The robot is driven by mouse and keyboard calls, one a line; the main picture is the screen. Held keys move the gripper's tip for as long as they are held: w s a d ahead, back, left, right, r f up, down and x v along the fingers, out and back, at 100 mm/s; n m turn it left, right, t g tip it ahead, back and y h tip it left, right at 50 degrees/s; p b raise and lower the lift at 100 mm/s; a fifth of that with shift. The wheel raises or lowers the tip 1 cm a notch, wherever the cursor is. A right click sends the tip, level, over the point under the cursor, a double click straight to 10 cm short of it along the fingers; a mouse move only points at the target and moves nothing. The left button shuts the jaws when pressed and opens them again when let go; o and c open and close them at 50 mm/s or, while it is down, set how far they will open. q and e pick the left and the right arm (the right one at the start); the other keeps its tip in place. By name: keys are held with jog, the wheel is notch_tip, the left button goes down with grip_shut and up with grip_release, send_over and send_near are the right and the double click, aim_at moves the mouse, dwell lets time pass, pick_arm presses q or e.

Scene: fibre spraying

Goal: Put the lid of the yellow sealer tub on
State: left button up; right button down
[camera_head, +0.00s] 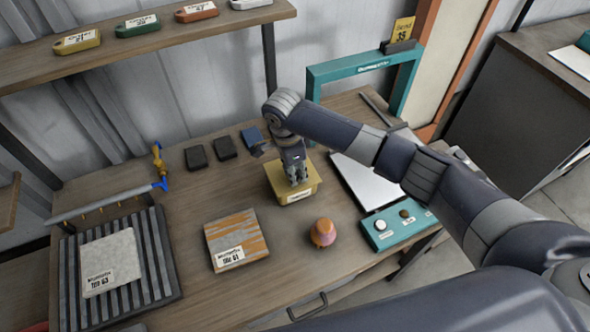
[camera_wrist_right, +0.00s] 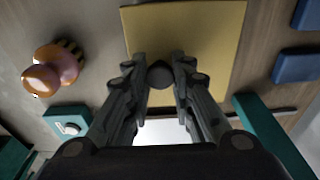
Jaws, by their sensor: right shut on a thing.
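The yellow sealer tub (camera_head: 296,198) stands on the workbench with a label on its front. A flat yellow lid (camera_head: 277,170) lies over the tub in the head view. In the right wrist view the square yellow lid (camera_wrist_right: 205,30) has a round dark knob (camera_wrist_right: 160,74) at its middle. My right gripper (camera_head: 297,180) is above the tub, pointing down. Its fingers (camera_wrist_right: 160,78) are shut on the lid's knob. I cannot tell whether the lid rests fully on the rim. My left gripper is not in view.
An orange-pink knobbed tool (camera_head: 322,232) stands right of an orange-streaked board (camera_head: 236,239). Dark blocks (camera_head: 224,147) and a blue block (camera_head: 252,137) lie behind. A teal frame (camera_head: 345,68) with a pale plate and a teal control box (camera_head: 396,224) are at right. A slatted rack (camera_head: 165,255) is at left.

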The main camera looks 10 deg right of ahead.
jog(key=shift+f+p, duration=0.15)
jog(key=shift+p, duration=0.3)
dwell(0.4)
jog(key=c, duration=1.3)
grip_release()
notch_tip(320, 180, up, 12)
jog(key=a, duration=0.1)
jog(key=shift+a, duration=0.2)
jog(key=shift+s+f, duration=0.15)
jog(key=shift+s, duration=0.05)
